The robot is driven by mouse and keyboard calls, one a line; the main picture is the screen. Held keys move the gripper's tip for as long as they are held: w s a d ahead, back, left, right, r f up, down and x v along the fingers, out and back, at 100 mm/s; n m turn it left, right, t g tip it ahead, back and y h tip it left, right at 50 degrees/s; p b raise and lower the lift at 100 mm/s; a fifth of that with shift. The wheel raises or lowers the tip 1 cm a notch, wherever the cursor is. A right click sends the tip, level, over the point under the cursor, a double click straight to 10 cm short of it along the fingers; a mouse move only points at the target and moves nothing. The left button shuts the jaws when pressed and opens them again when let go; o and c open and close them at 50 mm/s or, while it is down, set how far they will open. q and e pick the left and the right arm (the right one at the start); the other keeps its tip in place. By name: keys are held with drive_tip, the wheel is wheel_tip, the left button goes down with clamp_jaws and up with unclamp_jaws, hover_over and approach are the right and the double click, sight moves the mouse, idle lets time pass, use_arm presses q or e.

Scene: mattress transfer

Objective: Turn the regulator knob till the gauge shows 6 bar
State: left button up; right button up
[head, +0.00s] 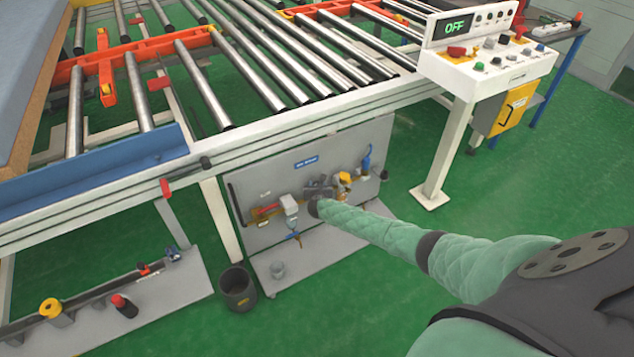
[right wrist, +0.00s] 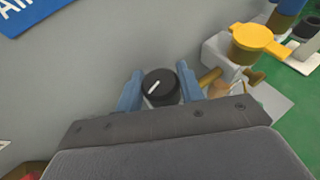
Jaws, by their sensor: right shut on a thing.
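The regulator knob (right wrist: 160,86) is black and round with a white pointer line, seen in the right wrist view. My right gripper (right wrist: 159,78) is shut on the knob, a blue finger on each side. In the head view my right gripper (head: 318,192) reaches the grey air panel (head: 345,145) under the roller table and covers the knob. I cannot make out the gauge or its reading in either view. My left gripper is not in view.
A yellow-handled valve (right wrist: 252,40) sits right of the knob, close to my gripper. A white-topped fitting (head: 289,204) is left of it. A dark bucket (head: 238,290) stands on the floor. The control console (head: 485,60) reads OFF. The roller table's frame (head: 300,120) runs above the panel.

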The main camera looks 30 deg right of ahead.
drive_tip(key=shift+a+m+g+h, duration=0.15)
drive_tip(key=shift+m+g+h, duration=0.45)
drive_tip(key=shift+m+h, duration=0.4)
drive_tip(key=shift+w+m+g+h, duration=0.1)
drive_tip(key=shift+m+g+h, duration=0.3)
drive_tip(key=shift+m+h, duration=0.1)
drive_tip(key=shift+f+m+g+h, duration=0.1)
drive_tip(key=shift+m+g+h, duration=0.5)
drive_tip(key=shift+m+h, duration=0.15)
drive_tip(key=shift+m+g+h+b, duration=0.45)
drive_tip(key=shift+m+g+h, duration=0.1)
drive_tip(key=shift+m+g, duration=0.4)
drive_tip(key=shift+m+g+h+b, duration=0.4)
drive_tip(key=shift+m+g+h, duration=0.1)
drive_tip(key=shift+m+g, duration=0.1)
drive_tip(key=shift+m+g+h+b, duration=0.3)
drive_tip(key=shift+m+g+b, duration=0.05)
drive_tip(key=shift+m+g, duration=0.35)
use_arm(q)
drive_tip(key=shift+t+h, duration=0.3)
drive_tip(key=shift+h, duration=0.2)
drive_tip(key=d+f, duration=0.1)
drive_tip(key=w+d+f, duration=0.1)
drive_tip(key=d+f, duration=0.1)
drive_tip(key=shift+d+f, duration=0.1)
use_arm(e)
drive_tip(key=shift+g, duration=0.25)
